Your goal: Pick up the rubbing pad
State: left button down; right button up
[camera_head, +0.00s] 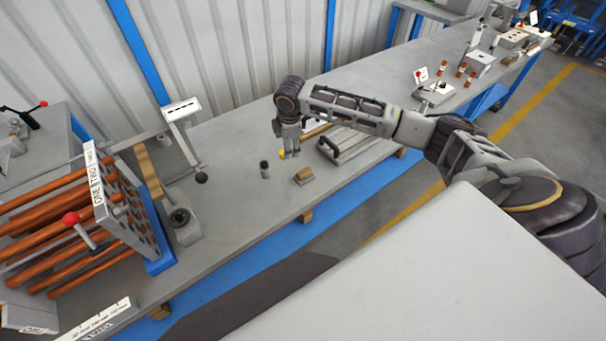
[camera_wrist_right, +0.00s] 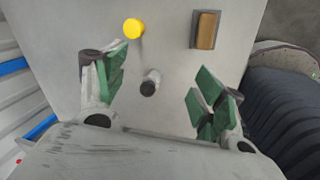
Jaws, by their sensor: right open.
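The rubbing pad (camera_head: 304,176), a small block with a tan-brown top and grey sides, lies on the grey bench near its front edge. In the right wrist view the pad (camera_wrist_right: 206,31) is at the upper right, beyond the fingertips and apart from them. My right gripper (camera_head: 287,148) hangs above the bench, behind and left of the pad in the head view. In the right wrist view this gripper (camera_wrist_right: 163,68) is open, its green-padded fingers spread with nothing held. My left gripper is not in view.
A dark-capped small cylinder (camera_wrist_right: 150,84) shows between the fingers, with a yellow-capped item (camera_wrist_right: 133,29) beyond it. A grey handled fixture (camera_head: 345,145) stands right of the pad. A rack of copper tubes (camera_head: 80,225) fills the left.

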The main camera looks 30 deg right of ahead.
aim_at(304, 171)
jog(key=s+n+g, duration=0.1)
jog(key=s+d+n, duration=0.1)
jog(key=s, duration=0.1)
jog(key=s+d+n+g+h, duration=0.1)
jog(key=shift+s+f+g, duration=0.15)
jog(key=shift+s+g, duration=0.15)
jog(key=shift+s, duration=0.05)
jog(key=shift+f, duration=0.1)
jog(key=shift+d+f, duration=0.2)
jog(key=shift+f, duration=1.2)
jog(key=shift+d+f, duration=0.15)
jog(key=shift+f, duration=1.2)
jog(key=shift+d+f, duration=0.2)
jog(key=shift+f, duration=1.2)
jog(key=shift+f, duration=0.1)
jog(key=shift+d+f, duration=0.2)
jog(key=shift+f, duration=1.05)
jog(key=shift+d+f, duration=0.15)
jog(key=shift+f, duration=1.1)
